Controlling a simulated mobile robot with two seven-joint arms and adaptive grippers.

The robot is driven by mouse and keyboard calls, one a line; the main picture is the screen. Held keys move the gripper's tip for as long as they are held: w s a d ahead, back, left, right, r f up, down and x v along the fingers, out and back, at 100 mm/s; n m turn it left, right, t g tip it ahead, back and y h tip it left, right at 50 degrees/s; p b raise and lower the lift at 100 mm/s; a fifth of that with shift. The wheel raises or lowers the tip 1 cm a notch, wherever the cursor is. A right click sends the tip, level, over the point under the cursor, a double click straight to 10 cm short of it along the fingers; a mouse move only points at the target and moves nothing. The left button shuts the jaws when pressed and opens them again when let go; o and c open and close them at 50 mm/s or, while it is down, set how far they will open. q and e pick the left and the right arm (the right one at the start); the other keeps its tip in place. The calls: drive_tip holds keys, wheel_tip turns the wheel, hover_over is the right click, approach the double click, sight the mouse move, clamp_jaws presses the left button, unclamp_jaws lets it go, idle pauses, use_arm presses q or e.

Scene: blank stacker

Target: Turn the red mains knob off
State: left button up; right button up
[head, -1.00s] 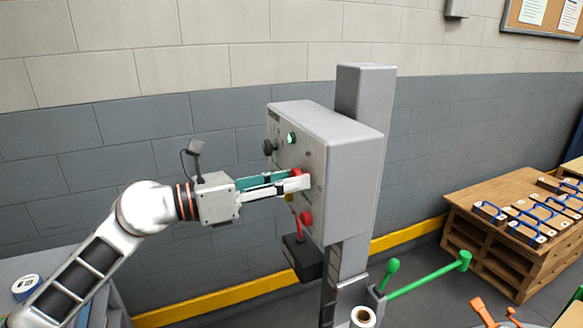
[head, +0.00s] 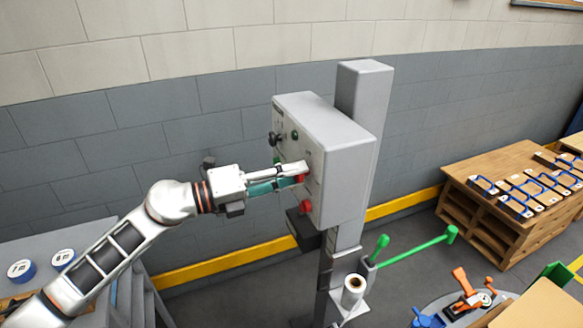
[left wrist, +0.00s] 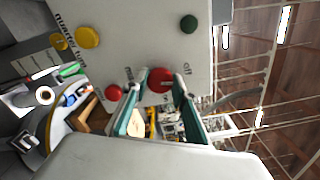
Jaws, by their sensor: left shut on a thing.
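The red mains knob (head: 300,179) is on the front of a grey control box (head: 335,135) fixed to a post. My left gripper (head: 303,174) is shut on this knob, with one pale finger and one teal finger pad showing. In the left wrist view the red knob (left wrist: 160,79) sits between the two fingertips (left wrist: 158,84), beside the printed word "off". The knob is partly hidden by the fingers in the head view. A lamp (head: 294,135) on the box is dark green and looks unlit. My right gripper is not in view.
A second red control (head: 306,206) is just below the knob, and a black knob (head: 275,139) is higher up. A black box (head: 303,230) is under the panel. Green handles (head: 418,248) stick out at lower right. A wooden bench (head: 500,190) stands at right.

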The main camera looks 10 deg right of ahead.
use_arm(q)
drive_tip(key=shift+n, duration=1.3)
drive_tip(key=o, duration=1.1)
drive_tip(key=a, duration=0.4)
drive_tip(key=s+a, duration=0.1)
drive_tip(key=a, duration=0.3)
drive_tip(key=s+a, duration=0.1)
drive_tip(key=a, duration=0.2)
drive_tip(key=shift+s+a, duration=0.1)
drive_tip(key=shift+a, duration=0.3)
